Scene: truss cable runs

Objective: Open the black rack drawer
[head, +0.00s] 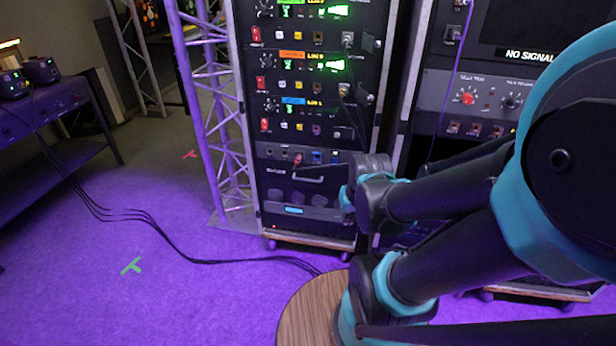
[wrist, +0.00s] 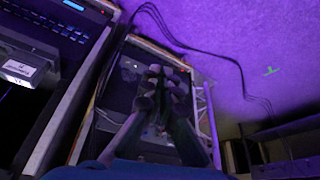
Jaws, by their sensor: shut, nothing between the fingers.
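The black rack (head: 314,130) stands upright in the middle of the head view. Its lowest panel, a black drawer front (head: 275,194), carries round dark shapes and a small blue label (head: 293,210). A thin light bar that looks like a handle (head: 308,179) shows at its top, and the front looks flush with the rack. In the wrist view my gripper (wrist: 163,74) is shut and empty, its fingers together before the dark rack face. I cannot tell whether they touch it. In the head view my arm comes in from the right, its wrist hiding the rack's lower right side.
A lilac truss tower (head: 214,110) stands close left of the rack. A second rack (head: 470,100) with a NO SIGNAL screen stands at the right. Black cables (head: 180,255) run over the purple floor to a round wooden top (head: 308,310).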

